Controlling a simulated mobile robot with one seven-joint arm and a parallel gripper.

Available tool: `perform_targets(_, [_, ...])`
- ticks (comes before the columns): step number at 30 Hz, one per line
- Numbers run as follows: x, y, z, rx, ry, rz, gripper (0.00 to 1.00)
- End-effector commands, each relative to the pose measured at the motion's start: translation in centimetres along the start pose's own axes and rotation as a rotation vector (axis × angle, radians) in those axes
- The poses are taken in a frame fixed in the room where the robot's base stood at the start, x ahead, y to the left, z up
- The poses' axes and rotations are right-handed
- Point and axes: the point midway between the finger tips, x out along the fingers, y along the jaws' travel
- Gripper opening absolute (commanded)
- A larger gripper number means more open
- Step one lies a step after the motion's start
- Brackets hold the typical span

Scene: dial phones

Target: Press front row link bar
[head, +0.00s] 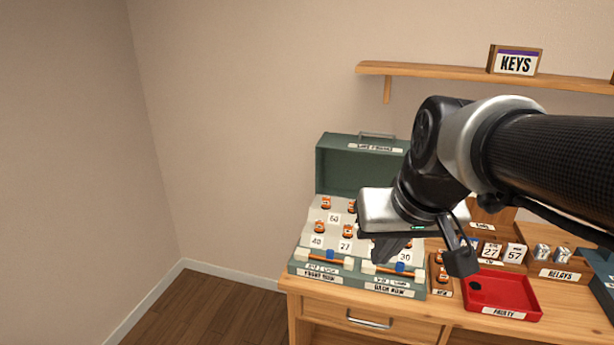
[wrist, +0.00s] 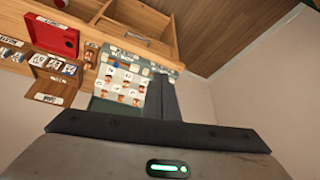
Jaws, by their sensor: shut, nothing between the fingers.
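The open green case (head: 347,165) holds a pale sloped panel with orange pieces and number cards; it also shows in the wrist view (wrist: 110,106). Along its front edge lie two orange bars between white end blocks, each with a blue middle. The left one, the front link bar (head: 323,258), is above a label that seems to begin with FRONT. The right bar (head: 393,269) is above a BACK label. My gripper (head: 384,256) is shut and empty, in front of the panel's right part and apart from the front bar. Its dark fingers also show in the wrist view (wrist: 165,80).
A red tray (head: 520,292) marked FAULTY lies right of the case. Beyond it are number cards (head: 502,252) and a RELAYS box (head: 556,272). Floor and wall left of the desk are clear.

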Motion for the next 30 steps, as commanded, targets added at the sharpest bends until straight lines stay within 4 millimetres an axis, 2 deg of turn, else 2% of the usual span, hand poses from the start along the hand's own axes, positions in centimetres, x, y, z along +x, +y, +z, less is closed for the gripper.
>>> perform_targets(1, [2.5, 0.2, -0.9, 0.004, -0.01, -0.011, 0.0])
perform_targets(8, [11.1, 1.3, -7.0, 0.052, -0.019, -0.092, 0.0])
perform_targets(12, [17.3, 2.8, -10.2, 0.102, -0.012, -0.15, 0.0])
perform_targets(18, [26.5, 5.8, -13.7, 0.19, 0.013, -0.228, 0.0])
perform_targets(21, [30.1, 7.3, -14.7, 0.229, 0.027, -0.258, 0.0])
perform_targets(25, [33.2, 8.8, -15.5, 0.267, 0.044, -0.283, 0.0])
perform_targets(30, [34.7, 9.6, -15.9, 0.289, 0.053, -0.296, 0.0])
